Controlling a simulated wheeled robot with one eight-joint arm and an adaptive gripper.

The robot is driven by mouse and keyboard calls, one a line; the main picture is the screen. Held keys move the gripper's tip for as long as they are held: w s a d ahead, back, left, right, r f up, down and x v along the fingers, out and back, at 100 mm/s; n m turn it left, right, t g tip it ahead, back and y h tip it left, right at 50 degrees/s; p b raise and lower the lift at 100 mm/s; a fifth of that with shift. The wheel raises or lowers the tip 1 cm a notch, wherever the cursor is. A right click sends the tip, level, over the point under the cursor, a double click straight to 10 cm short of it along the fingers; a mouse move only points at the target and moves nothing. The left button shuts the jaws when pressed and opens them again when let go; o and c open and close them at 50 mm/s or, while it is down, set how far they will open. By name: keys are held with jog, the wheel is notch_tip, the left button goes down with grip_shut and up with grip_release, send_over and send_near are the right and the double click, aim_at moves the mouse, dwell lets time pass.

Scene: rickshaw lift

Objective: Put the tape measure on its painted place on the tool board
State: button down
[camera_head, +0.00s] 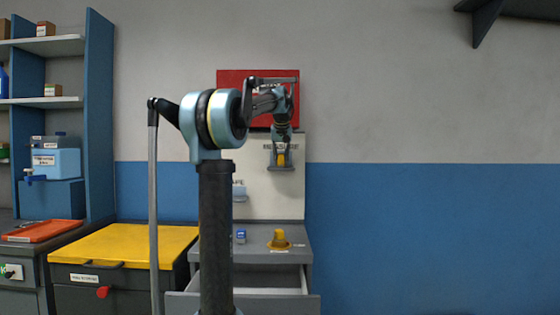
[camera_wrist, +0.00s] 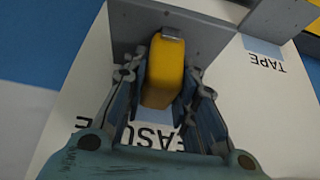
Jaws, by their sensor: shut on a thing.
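The yellow tape measure (camera_wrist: 162,72) is between the fingers of my gripper (camera_wrist: 163,105) in the wrist view, with a grey tip at its far end. My gripper is shut on it. In the head view, my gripper (camera_head: 282,150) points down, with the yellow tape measure (camera_head: 281,160) just above a small grey ledge (camera_head: 281,168) on the white tool board (camera_head: 262,205). Lettering reading in part "MEASURE" is on the board behind, partly hidden by my fingers. The tape measure's end meets or nearly meets the grey ledge (camera_wrist: 195,35); I cannot tell whether it rests there.
A lower "TAPE" place has a pale blue patch (camera_head: 239,193). A yellow domed object (camera_head: 279,239) and small blue object (camera_head: 240,237) stand on the grey worktop. A drawer (camera_head: 270,281) is open below. A yellow-lidded chest (camera_head: 125,243) and shelves stand left.

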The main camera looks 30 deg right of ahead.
jog(key=c, duration=1.3)
grip_release()
jog(key=v, duration=1.2)
jog(key=shift+r, duration=0.1)
